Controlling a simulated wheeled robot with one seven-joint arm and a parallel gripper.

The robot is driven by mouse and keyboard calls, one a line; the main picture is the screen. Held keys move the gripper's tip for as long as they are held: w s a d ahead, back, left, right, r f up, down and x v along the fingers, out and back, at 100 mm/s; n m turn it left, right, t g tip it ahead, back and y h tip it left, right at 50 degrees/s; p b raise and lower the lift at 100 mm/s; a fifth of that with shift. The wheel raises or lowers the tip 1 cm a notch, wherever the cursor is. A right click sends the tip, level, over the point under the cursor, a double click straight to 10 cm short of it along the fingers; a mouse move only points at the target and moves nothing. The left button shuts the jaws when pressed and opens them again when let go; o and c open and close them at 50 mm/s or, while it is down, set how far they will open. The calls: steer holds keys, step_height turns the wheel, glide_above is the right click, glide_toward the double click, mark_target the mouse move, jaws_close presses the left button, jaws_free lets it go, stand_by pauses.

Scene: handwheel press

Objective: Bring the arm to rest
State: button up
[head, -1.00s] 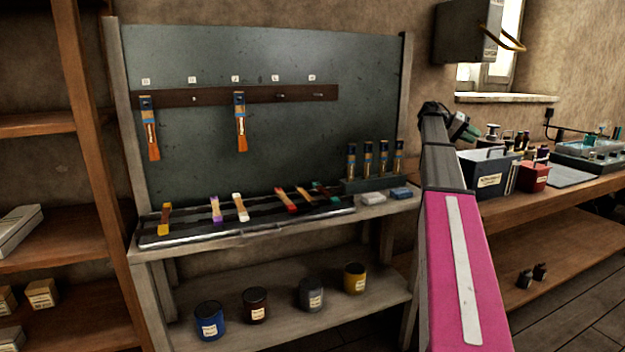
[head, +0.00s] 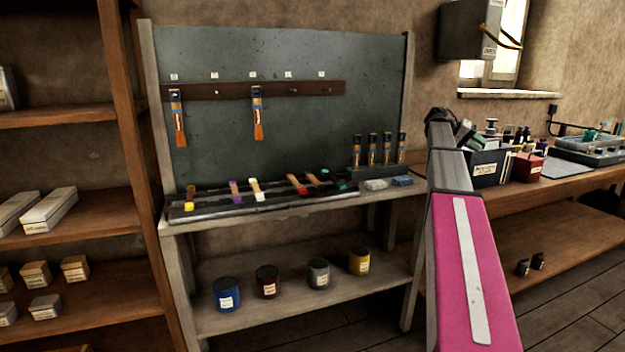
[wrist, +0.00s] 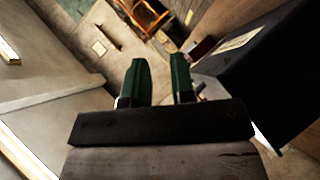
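My pink and grey arm (head: 475,270) reaches up from the bottom right of the head view. My gripper (head: 465,132), small there, is at the far end of the arm, in front of the right-hand bench. In the wrist view its two green fingers (wrist: 157,80) stand apart with an empty gap between them. Nothing is seen held. A dark box with a pale label (wrist: 270,65) lies close to the right of the fingers in that view; I cannot tell whether they touch.
A brush rack stand (head: 275,60) holds two hanging brushes, with more brushes on its ledge. Several paint tins stand on its lower shelf (head: 225,320). Wooden shelves (head: 75,245) with boxes are at left. A bench (head: 540,175) with containers is at right. A wall cabinet (head: 465,30) hangs above.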

steer(key=s+a+f+n+t+y, duration=0.1)
steer(key=s+a+f+n+y, duration=0.15)
steer(key=a+f, duration=0.65)
steer(key=s+a+f+n+t+y, duration=0.1)
steer(key=s+a+f, duration=0.3)
steer(key=f, duration=0.8)
steer(key=s+a+f+n+t+y, duration=0.1)
steer(key=s+a+f+n+y, duration=0.1)
steer(key=a+f, duration=0.75)
steer(key=s+a+f+n+y, duration=0.2)
steer(key=s+a+f+y, duration=0.4)
steer(key=s+a+f, duration=1.1)
steer(key=shift+s+a+f+n+t, duration=0.25)
steer(key=shift+a+f+n+t, duration=0.15)
steer(key=shift+f, duration=0.3)
steer(key=shift+y, duration=0.25)
